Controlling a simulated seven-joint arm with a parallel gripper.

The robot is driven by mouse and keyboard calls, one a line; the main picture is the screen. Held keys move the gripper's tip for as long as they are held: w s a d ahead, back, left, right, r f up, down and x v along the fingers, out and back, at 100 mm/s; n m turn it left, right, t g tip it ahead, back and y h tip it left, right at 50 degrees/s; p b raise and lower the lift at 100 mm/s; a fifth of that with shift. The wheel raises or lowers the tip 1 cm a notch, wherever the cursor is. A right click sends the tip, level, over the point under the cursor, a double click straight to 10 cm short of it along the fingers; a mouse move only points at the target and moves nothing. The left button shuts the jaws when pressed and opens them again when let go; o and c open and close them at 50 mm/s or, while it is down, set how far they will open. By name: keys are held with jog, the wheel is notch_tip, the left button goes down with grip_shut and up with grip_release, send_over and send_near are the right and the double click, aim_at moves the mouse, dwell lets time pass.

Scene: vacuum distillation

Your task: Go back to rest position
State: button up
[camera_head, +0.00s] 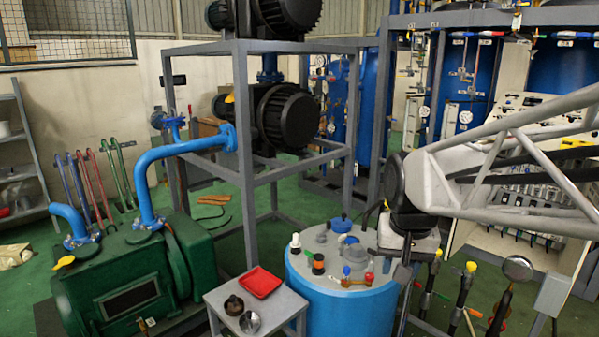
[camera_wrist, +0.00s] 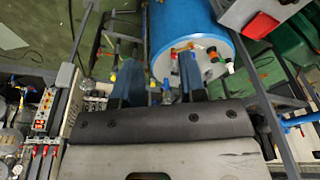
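My gripper (camera_wrist: 160,72) shows in the wrist view as two dark blue fingers held apart, with nothing clasped between them. In the head view my arm reaches in from the right, and its dark wrist hangs at the right side of the blue drum (camera_head: 345,309). The drum also shows beyond the fingers in the wrist view (camera_wrist: 183,25). My wrist hides part of the lid's right side.
A small grey table (camera_head: 285,303) left of the drum holds a red tray (camera_head: 260,282) and small round parts. A green pump (camera_head: 130,280) stands at left, a grey frame (camera_head: 247,170) behind. Upright valve pipes (camera_head: 432,285) and a control panel (camera_head: 520,200) stand at right.

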jog(key=s+f+n, duration=0.1)
jog(key=s+f, duration=0.1)
jog(key=s, duration=0.5)
jog(key=s+f+n, duration=0.1)
jog(key=s+f, duration=0.1)
jog(key=s, duration=0.6)
jog(key=shift+f+t, duration=0.3)
jog(key=shift+f, duration=0.05)
jog(key=shift+d, duration=0.1)
dwell(1.0)
